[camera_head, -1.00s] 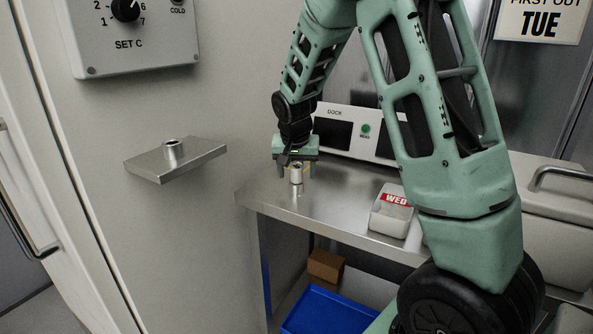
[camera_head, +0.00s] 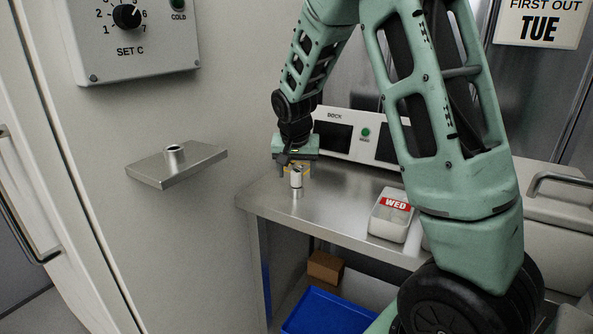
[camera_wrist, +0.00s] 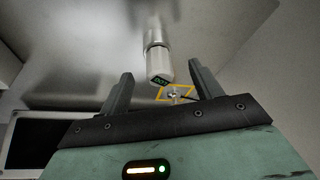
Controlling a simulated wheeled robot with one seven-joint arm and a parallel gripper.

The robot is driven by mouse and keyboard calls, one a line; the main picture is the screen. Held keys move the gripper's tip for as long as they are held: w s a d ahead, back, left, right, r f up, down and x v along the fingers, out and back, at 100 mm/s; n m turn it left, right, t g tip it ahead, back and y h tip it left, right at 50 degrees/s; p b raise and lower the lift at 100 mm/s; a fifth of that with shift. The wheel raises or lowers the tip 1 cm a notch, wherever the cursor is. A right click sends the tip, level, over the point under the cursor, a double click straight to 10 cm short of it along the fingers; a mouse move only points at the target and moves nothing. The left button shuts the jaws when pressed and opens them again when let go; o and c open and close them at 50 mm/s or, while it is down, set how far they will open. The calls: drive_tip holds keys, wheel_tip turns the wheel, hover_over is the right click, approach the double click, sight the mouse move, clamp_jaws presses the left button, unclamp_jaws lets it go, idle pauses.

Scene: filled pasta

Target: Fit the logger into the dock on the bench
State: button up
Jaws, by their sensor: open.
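The logger appears to be the small pale cylinder (camera_head: 296,178) standing upright near the left front corner of the steel bench (camera_head: 335,208). In the wrist view the cylinder (camera_wrist: 157,62) shows a green-lettered display on its near end and a silver band. My gripper (camera_head: 291,160) is just behind and above it. In the wrist view the two fingers (camera_wrist: 158,82) are apart, with the cylinder's end between and beyond their tips, touching neither. A yellow square outline (camera_wrist: 174,93) with a small bright fitting lies beside the cylinder. The DOCK panel (camera_head: 347,150) stands at the bench's back.
A steel wall shelf (camera_head: 150,173) with a round metal socket (camera_head: 174,153) is at the left. A WED-labelled tub (camera_head: 390,222) sits on the bench to the right. Below are a brown box (camera_head: 325,266) and a blue bin (camera_head: 330,314). The bench middle is clear.

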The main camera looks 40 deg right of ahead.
drive_tip(key=p+v, duration=0.3)
drive_tip(key=v, duration=0.2)
drive_tip(key=shift+s+r, duration=0.1)
drive_tip(key=shift+r, duration=0.05)
drive_tip(key=shift+a, duration=0.1)
drive_tip(key=v, duration=1.7)
drive_tip(key=shift+r, duration=0.2)
drive_tip(key=shift+a, duration=0.15)
